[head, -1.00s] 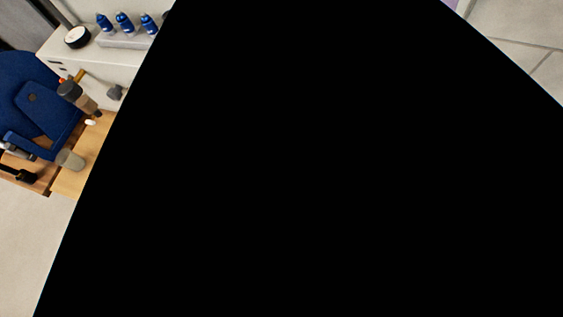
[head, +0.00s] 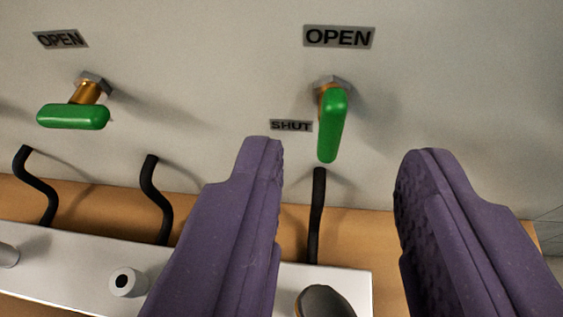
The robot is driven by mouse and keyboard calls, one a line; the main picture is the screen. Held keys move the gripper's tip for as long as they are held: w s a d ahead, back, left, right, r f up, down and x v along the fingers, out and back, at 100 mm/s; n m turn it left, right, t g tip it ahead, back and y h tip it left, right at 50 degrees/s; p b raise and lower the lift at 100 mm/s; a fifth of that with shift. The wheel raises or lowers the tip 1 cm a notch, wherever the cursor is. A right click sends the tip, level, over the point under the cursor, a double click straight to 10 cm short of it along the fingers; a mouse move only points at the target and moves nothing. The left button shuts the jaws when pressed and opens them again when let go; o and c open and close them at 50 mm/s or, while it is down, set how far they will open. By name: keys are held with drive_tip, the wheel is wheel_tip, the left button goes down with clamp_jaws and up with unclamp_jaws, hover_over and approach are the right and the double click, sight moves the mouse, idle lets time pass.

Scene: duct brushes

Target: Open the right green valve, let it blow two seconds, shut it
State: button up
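The right green valve (head: 333,125) is on the pale panel, with a brass stem and a hex nut behind it. Its green lever runs down in the picture, turned neither up to the OPEN label (head: 339,37) above it nor left to the SHUT label (head: 291,126). My gripper (head: 345,152) is open, its two purple fingers apart. The lever's lower end appears in the gap between the fingertips, nearer the left finger. Neither finger visibly touches it, and I cannot tell how far in depth the fingers are from it.
A second green valve (head: 73,117) is at the left, its lever lying sideways under another OPEN label (head: 60,39). Several black bent tubes, one of them this tube (head: 154,200), rise behind a white rail (head: 65,262). The panel right of the right valve is bare.

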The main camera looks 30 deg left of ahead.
sight(336, 106)
drive_tip(key=b+x, duration=0.1)
drive_tip(key=x, duration=0.5)
drive_tip(key=shift+r, duration=0.1)
drive_tip(key=shift+c, duration=0.2)
clamp_jaws()
